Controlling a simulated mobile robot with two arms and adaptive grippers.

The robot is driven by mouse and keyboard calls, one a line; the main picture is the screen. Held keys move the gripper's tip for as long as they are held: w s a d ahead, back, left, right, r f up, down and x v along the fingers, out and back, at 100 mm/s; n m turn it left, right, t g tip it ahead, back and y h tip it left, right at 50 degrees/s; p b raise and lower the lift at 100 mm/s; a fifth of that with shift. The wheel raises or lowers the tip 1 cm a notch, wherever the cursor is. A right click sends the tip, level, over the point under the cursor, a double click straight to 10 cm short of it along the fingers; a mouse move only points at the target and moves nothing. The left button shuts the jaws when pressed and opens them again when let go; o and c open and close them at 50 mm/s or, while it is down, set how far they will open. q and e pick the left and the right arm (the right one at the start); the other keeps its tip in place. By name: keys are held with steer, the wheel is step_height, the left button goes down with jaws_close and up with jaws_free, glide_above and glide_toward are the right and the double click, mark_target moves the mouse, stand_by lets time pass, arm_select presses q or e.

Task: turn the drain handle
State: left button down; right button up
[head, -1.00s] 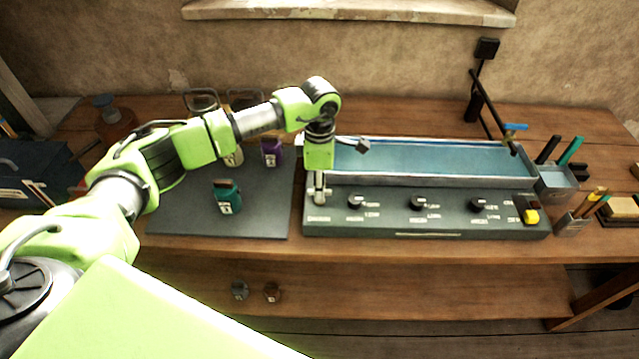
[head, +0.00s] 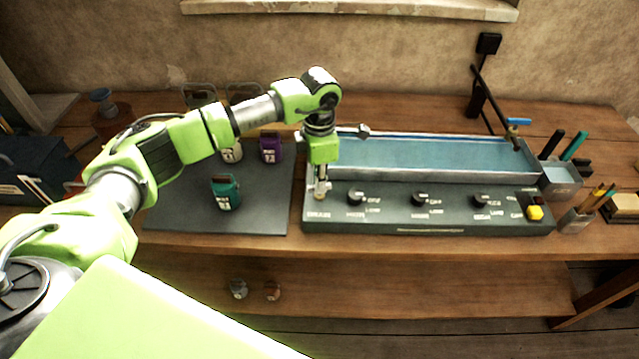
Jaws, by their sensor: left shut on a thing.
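My left gripper (head: 320,192) points down at the left end of the dark control panel (head: 400,222), in front of the basin. It is shut on a small fitting there, which I take to be the drain handle. The fingers mostly cover it, so its shape and angle are hard to tell. The long basin (head: 430,176) behind the panel has a pale blue inside. My right gripper is not in view.
Black knobs (head: 419,199) and a yellow switch (head: 535,212) lie along the panel to the right. A blue tap lever (head: 518,121) stands above the basin's right end. Teal (head: 225,193) and purple (head: 270,150) jars stand on the grey mat (head: 170,212) left of the gripper.

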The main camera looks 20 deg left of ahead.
arm_select(q)
steer(key=n+b, duration=0.2)
steer(key=n, duration=0.2)
steer(key=shift+f+n+b, duration=0.1)
steer(key=shift+n+b, duration=0.2)
steer(key=n+b, duration=0.2)
steer(key=n, duration=0.2)
steer(key=shift+n, duration=0.3)
steer(key=n+b, duration=0.1)
steer(key=n, duration=0.2)
steer(key=shift+r+n+b, duration=0.2)
steer(key=shift+n+b, duration=0.25)
steer(key=shift+n, duration=1.05)
steer(key=c, duration=2.2)
jaws_free()
steer(key=shift+o, duration=0.2)
step_height(320, 180, up, 12)
